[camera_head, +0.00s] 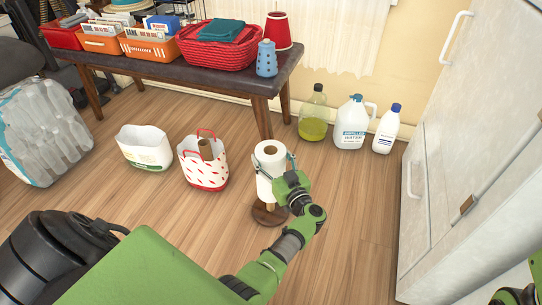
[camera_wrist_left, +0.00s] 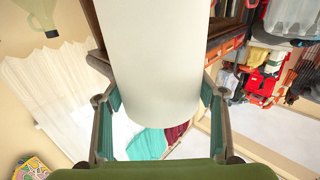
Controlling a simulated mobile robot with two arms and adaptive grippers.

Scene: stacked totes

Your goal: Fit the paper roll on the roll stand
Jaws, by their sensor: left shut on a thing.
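The white paper roll (camera_head: 270,152) is upright, its open core facing up. The roll stand (camera_head: 270,214) has a round dark wooden base on the floor, and a short bit of pale post shows between base and roll. The roll is above the base, in line with the post; how far it is down on the post is hidden. My left gripper (camera_head: 275,166) is shut on the roll from the near right side. In the left wrist view the roll (camera_wrist_left: 150,60) lies between the two fingers (camera_wrist_left: 160,95). A green and black part of my right arm (camera_head: 518,294) shows at the lower right corner.
A spotted bag with red handles (camera_head: 204,170) and a white bag (camera_head: 145,147) stand left of the stand. A green bottle (camera_head: 313,115), a water jug (camera_head: 351,124) and a white bottle (camera_head: 387,130) stand behind. A white cabinet (camera_head: 455,150) is right. Floor between is clear.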

